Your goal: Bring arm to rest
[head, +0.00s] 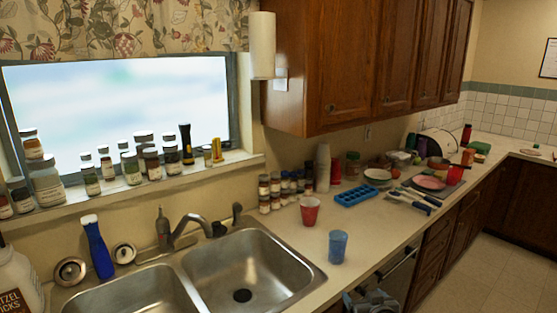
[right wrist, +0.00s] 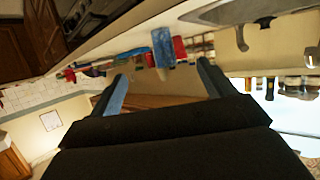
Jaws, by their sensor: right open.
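My right gripper (head: 370,301) shows at the bottom edge of the head view, in front of the counter and by the dishwasher front. In the right wrist view my right gripper (right wrist: 161,72) has its two fingers spread wide with nothing held between them. That view is upside down. A blue cup (head: 338,247) stands upright on the counter near its front edge, behind the right gripper and apart from it. The blue cup (right wrist: 162,46) also shows beyond the fingertips in the right wrist view. My left gripper is in neither view.
A double steel sink (head: 238,268) is on the left, with a faucet (head: 188,232). A red cup (head: 310,211), a blue ice tray (head: 358,196) and several jars stand along the counter (head: 385,225). Wooden cabinets (head: 340,65) hang above. Open floor (head: 490,270) lies right.

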